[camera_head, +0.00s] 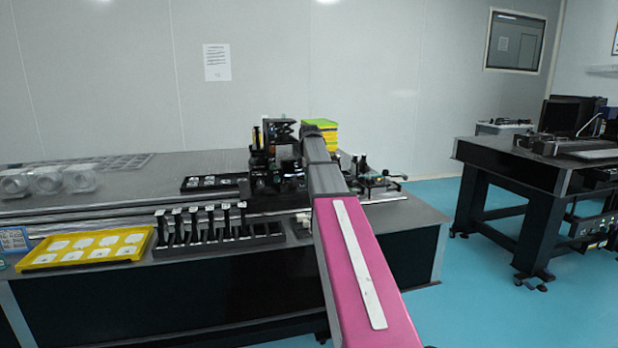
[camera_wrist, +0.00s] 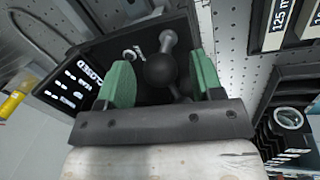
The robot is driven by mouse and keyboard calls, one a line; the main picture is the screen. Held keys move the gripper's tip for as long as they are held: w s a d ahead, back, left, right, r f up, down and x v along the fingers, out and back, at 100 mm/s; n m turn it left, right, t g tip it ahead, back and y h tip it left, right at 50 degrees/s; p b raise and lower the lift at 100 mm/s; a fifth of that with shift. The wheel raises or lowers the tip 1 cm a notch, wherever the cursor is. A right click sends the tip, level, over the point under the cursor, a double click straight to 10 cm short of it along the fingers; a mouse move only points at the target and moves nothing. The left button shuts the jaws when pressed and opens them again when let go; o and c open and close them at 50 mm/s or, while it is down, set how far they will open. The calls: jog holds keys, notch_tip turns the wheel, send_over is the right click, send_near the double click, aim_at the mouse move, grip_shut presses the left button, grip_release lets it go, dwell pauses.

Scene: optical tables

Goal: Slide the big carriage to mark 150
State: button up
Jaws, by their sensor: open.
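A tall black assembly (camera_head: 272,165), which looks like the big carriage, stands on the long rail (camera_head: 100,207) on the optical table; my arm partly covers its right side. In the wrist view my gripper (camera_wrist: 162,80) is open, with one green finger on each side of a round black knob (camera_wrist: 161,70). The knob sits on a dark block (camera_wrist: 150,40) and appears to lie between the fingers; I cannot tell if they touch it. The gripper is not clear in the head view. No scale mark is readable.
A yellow tray (camera_head: 38,258) and a row of black holders (camera_head: 215,238) line the table's front edge. A black tray (camera_head: 190,187) lies behind the rail. Clear cylindrical parts (camera_head: 47,180) stand at the left. A second table (camera_head: 515,165) is at the right.

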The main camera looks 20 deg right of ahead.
notch_tip(320, 180, up, 10)
jog(key=s, duration=0.2)
jog(key=shift+a, duration=0.25)
